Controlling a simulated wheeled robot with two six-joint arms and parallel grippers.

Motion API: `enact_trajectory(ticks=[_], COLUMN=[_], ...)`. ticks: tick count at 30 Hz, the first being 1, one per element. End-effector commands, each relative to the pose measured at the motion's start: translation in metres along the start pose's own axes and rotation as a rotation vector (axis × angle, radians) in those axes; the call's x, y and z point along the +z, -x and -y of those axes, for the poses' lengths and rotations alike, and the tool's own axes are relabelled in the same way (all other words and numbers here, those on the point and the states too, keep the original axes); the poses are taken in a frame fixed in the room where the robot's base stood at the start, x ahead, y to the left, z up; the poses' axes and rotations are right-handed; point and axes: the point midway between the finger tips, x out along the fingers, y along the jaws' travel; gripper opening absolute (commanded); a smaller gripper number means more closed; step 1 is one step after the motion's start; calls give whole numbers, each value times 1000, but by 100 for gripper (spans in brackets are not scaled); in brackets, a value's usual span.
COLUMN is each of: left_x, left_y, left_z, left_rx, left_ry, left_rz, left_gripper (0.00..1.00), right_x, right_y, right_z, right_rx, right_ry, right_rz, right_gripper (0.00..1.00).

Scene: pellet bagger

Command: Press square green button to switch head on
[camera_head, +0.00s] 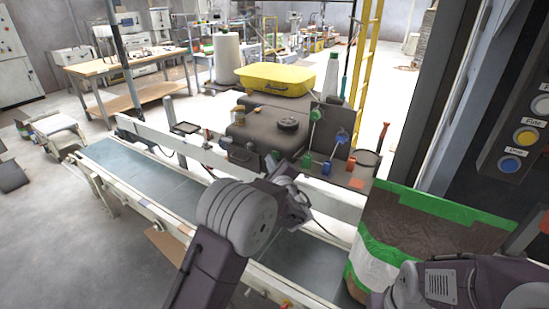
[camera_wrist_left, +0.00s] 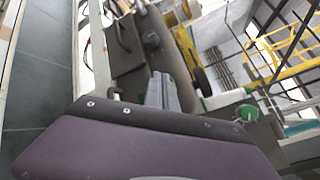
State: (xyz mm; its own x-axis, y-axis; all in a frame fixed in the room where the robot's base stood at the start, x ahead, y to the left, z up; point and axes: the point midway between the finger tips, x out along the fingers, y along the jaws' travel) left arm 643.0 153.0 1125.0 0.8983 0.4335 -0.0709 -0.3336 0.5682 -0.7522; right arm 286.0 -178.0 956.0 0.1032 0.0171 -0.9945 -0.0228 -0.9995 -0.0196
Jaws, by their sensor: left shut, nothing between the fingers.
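My left gripper (camera_head: 296,203) is over the conveyor, in front of the dark machine (camera_head: 262,133). Its fingers are shut and empty in the left wrist view (camera_wrist_left: 166,92). A green part (camera_wrist_left: 153,92) shows just behind the fingers there, partly hidden, so its shape and any contact cannot be told. A round green part (camera_wrist_left: 247,113) is to the right. In the head view, a dark panel (camera_head: 326,121) beside the machine carries small green, blue and red controls. A square green button cannot be picked out clearly. My right arm (camera_head: 450,285) is at bottom right; its gripper does not show.
The conveyor (camera_head: 150,180) runs from left toward bottom middle. A brown, green and white bag (camera_head: 430,228) stands at its right end. A dark post with round white, yellow and blue buttons (camera_head: 526,137) is at right.

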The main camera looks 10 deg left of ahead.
Motion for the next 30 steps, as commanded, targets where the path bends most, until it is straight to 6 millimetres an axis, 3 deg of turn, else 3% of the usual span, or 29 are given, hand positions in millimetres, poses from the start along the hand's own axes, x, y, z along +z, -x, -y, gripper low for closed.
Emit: enact_trajectory(ticks=[30], left_x=[-4], left_y=[-6], left_z=[5], left_rx=[0], left_ry=[0], left_rz=[-1], left_gripper=[0], right_x=[0], right_y=[-3], right_z=[0], right_rx=[0], right_ry=[0], right_rz=[0], right_gripper=[48])
